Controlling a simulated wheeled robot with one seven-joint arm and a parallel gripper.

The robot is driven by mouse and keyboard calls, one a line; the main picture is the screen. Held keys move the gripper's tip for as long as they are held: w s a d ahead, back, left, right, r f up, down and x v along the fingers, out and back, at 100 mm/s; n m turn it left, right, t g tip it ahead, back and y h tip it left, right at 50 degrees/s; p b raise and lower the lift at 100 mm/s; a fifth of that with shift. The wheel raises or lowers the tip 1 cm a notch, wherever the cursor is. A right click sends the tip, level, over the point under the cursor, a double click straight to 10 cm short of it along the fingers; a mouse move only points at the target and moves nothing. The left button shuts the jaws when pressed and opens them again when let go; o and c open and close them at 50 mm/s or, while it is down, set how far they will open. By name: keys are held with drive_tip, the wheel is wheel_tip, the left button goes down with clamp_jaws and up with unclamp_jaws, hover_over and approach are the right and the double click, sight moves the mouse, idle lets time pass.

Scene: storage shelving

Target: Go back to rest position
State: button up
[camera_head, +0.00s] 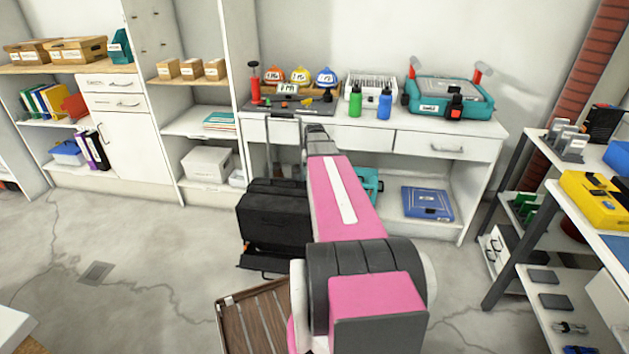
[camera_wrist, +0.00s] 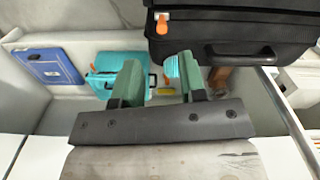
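My gripper (camera_wrist: 157,78) shows in the wrist view as two green fingers held apart on a dark bar. I see nothing held between them. Beyond them are a turquoise case (camera_wrist: 105,82) on the lower shelf and a large black case (camera_wrist: 225,38). In the head view my pink arm reaches forward toward the white workbench (camera_head: 412,141). Its far end is near the bench front edge, and the fingers cannot be made out there.
A black wheeled case (camera_head: 272,218) stands on the floor left of my arm. A blue case (camera_head: 427,203) lies on the bench's lower shelf. A brown slatted crate (camera_head: 256,318) is close by in front. A metal rack (camera_head: 522,225) stands at right. Floor at left is clear.

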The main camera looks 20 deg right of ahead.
drive_tip(key=shift+r, duration=0.65)
